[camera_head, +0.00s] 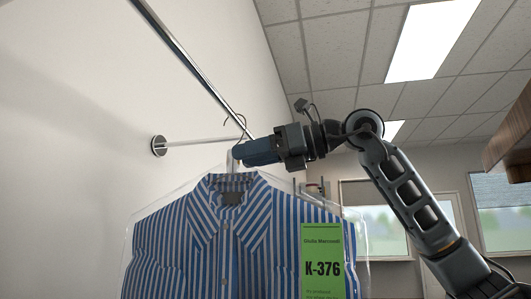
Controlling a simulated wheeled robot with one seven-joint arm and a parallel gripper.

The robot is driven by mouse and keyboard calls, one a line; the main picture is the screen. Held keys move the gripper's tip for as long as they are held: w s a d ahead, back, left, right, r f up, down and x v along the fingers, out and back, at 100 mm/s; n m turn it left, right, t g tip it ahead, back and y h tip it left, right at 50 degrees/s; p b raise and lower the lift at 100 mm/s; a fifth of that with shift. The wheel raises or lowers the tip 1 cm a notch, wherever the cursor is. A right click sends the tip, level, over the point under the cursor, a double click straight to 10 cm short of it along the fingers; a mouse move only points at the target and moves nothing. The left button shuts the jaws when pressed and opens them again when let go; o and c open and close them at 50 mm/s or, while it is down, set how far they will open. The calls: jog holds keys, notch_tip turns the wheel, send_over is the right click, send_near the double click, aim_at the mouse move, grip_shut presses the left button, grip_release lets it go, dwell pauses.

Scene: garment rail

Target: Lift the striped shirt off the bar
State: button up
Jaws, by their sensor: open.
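The blue-and-white striped shirt (175,245) hangs on a hanger under a clear plastic cover in the lower middle of the head view. A green tag (322,262) reading K-376 is on its right side. The hanger's hook (229,121) rises to the chrome bar (190,63). My gripper (238,153) is open at the hanger's neck, just above the collar and below the bar. The gripper's body hides part of the neck, and I cannot tell whether the fingers touch it.
A wall bracket (158,146) with a short rod supports the bar from the white wall at left. A wooden shelf or cabinet edge (512,145) juts in at far right. Windows (372,215) are behind my arm.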

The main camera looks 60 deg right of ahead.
aim_at(231, 174)
jog(key=shift+b+x, duration=0.4)
jog(key=shift+x, duration=1.75)
grip_shut()
jog(key=shift+r, duration=0.15)
jog(key=shift+r+p, duration=0.75)
jog(key=shift+r, duration=0.85)
jog(key=shift+f+b+v, duration=0.2)
jog(key=shift+b+v, duration=0.1)
jog(key=shift+v, duration=0.85)
jog(key=shift+f+b+v, duration=0.15)
jog(key=shift+b+v, duration=0.1)
jog(key=shift+v, duration=0.9)
jog(key=shift+f+b+v, duration=0.2)
jog(key=shift+b+v, duration=0.1)
jog(key=shift+v, duration=0.85)
